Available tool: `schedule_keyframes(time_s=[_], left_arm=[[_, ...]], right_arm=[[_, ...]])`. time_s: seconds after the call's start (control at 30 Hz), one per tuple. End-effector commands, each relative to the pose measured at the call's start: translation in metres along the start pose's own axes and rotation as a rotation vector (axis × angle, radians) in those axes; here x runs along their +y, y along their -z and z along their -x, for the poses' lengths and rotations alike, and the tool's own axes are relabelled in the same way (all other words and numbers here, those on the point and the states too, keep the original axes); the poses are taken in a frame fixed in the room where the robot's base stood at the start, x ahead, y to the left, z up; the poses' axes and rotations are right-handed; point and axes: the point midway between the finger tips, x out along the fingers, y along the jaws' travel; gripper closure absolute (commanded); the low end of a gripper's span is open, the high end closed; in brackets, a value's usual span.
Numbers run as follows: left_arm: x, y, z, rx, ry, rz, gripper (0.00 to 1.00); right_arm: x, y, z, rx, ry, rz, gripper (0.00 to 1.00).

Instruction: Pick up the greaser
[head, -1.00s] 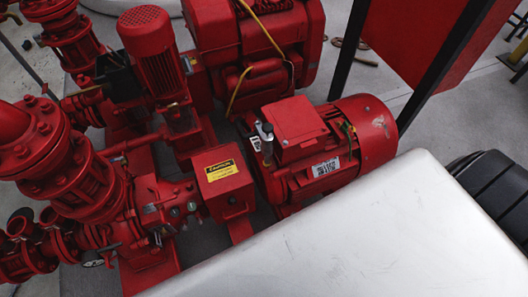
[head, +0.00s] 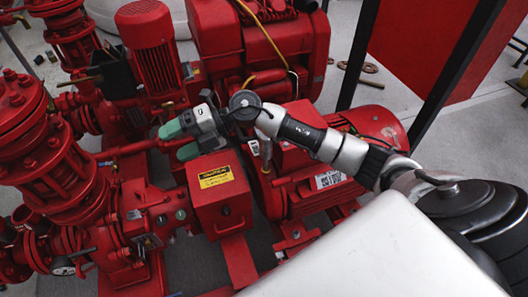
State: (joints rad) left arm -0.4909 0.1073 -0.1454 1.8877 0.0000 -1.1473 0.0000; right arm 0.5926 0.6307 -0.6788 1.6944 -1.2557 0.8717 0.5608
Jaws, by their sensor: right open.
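The greaser (head: 266,152) is a small, slim upright object with a dark grey top and a brassy lower part. In the head view it stands against the left end of the red motor (head: 325,180), and my right wrist partly covers its top. My right arm comes in from the right and crosses above the motor. My right gripper (head: 181,139), with green finger pads, is open and empty. It is to the left of the greaser, above the red box with a yellow caution label (head: 215,177), and apart from the greaser. My left gripper is not in view.
Red pumps and pipes (head: 60,150) fill the left side. A ribbed upright red motor (head: 150,45) stands behind the gripper, and a large red machine (head: 250,40) is at the back. A red panel on dark posts (head: 430,45) stands at upper right.

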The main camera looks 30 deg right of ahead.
Motion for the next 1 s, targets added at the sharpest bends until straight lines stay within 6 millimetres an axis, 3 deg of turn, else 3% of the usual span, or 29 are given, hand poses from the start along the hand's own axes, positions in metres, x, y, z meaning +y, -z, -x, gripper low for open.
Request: schedule_keyframes(time_s=[0.17, 0.3, 0.4, 0.5, 0.6, 0.8, 1.0], left_arm=[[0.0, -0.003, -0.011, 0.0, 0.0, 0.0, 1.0], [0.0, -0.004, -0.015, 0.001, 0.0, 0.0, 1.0], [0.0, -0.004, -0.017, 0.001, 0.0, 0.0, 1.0], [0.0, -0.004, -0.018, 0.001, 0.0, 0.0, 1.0], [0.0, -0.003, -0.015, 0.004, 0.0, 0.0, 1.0], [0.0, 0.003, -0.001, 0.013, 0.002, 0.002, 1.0], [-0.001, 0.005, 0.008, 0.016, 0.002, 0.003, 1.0]], right_arm=[[-0.036, -0.026, 0.07, 0.085, 0.596, 0.132, 0.3], [-0.046, -0.048, 0.146, 0.034, 0.999, 0.1, 0.3], [-0.043, -0.055, 0.189, -0.017, 1.188, 0.051, 0.3], [-0.04, -0.058, 0.213, -0.051, 1.291, 0.013, 0.3], [-0.046, -0.058, 0.22, -0.061, 1.328, -0.003, 0.3], [-0.078, -0.059, 0.212, -0.059, 1.328, -0.004, 0.3], [-0.094, -0.059, 0.208, -0.059, 1.326, 0.0, 0.3]])
